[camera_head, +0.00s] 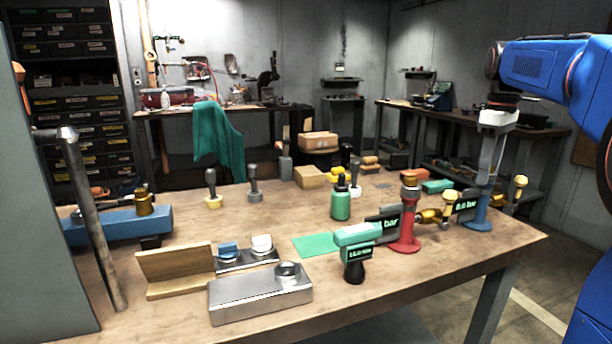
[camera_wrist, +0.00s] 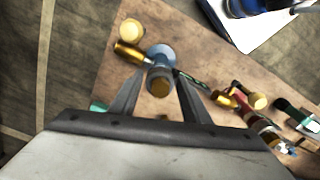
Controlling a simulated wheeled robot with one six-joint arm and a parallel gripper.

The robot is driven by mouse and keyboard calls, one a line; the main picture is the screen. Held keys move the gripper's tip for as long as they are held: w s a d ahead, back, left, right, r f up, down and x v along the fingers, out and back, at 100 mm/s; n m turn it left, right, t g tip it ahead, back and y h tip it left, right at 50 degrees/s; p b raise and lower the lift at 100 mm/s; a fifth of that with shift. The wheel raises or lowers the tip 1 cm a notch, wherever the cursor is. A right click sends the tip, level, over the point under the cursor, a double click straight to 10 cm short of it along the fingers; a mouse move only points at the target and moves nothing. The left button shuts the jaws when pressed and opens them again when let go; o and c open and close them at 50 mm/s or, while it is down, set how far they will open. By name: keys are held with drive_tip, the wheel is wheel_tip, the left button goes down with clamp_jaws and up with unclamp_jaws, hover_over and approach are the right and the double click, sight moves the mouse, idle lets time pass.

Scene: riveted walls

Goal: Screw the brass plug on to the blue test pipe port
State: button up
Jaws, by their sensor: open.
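The blue test pipe port (camera_head: 477,218) stands upright near the right end of the bench, with its flared blue base on the wood. My gripper (camera_head: 487,175) is above it, pointing down. In the wrist view the port's blue base (camera_wrist: 161,53) shows between my open fingers (camera_wrist: 160,98). A brass piece (camera_wrist: 160,88), which looks like the brass plug, sits at the top of the pipe between the fingers, with gaps on both sides. I cannot tell how far it is screwed on. In the head view the fingers hide the pipe top.
A red pipe port (camera_head: 408,232) with a brass top stands left of the blue one. Brass valves (camera_head: 447,213) and a 0.0 bar display (camera_head: 465,205) are close beside it. The front right bench corner is clear.

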clamp_jaws()
drive_tip(key=shift+o, duration=2.3)
unclamp_jaws()
drive_tip(key=shift+r, duration=3)
